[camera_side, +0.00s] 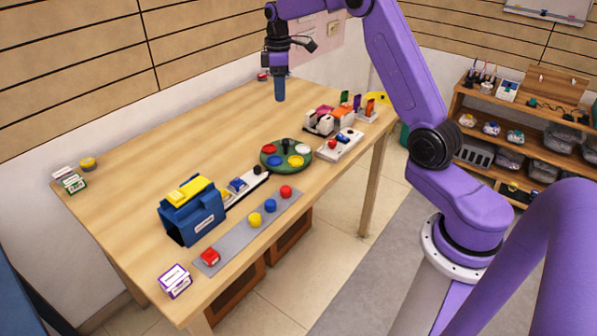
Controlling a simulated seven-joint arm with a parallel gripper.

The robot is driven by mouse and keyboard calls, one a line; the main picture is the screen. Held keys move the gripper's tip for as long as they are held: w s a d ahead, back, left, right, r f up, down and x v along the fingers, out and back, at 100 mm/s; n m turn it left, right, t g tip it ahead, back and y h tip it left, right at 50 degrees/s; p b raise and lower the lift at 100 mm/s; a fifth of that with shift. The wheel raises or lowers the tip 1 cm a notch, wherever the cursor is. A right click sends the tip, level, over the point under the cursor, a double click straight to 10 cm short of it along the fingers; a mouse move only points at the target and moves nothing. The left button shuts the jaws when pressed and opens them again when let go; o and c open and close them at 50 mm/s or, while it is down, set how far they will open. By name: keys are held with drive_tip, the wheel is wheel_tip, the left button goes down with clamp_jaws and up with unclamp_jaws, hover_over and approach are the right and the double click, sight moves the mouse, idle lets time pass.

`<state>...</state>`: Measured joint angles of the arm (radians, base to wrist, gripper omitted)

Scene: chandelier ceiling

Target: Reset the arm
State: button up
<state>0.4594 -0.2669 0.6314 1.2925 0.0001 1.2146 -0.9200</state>
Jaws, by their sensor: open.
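My purple arm reaches in from the right. My gripper (280,90) hangs down above the far part of the wooden table (135,150), near the back wall. It looks clear of the objects on the table. Its fingers appear as one dark blue block from this angle, and the gap between them cannot be made out. I see nothing held below them.
A green round tray (270,168) with coloured discs stands mid-table. A blue box (192,215) with a yellow top is near the front. A grey strip (240,238) carries coloured pieces. Small items crowd the right end. The table's left middle is clear.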

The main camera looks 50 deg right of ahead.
drive_tip(key=s+a+r+n, duration=0.2)
drive_tip(key=s+a+r, duration=0.1)
drive_tip(key=s+a, duration=1.6)
drive_tip(key=s+a+f+n, duration=0.1)
drive_tip(key=s+f+n, duration=0.1)
drive_tip(key=s, duration=1.9)
drive_tip(key=shift+s+f, duration=0.2)
drive_tip(key=shift+f, duration=0.4)
drive_tip(key=shift+o, duration=0.3)
drive_tip(key=shift+o, duration=0.8)
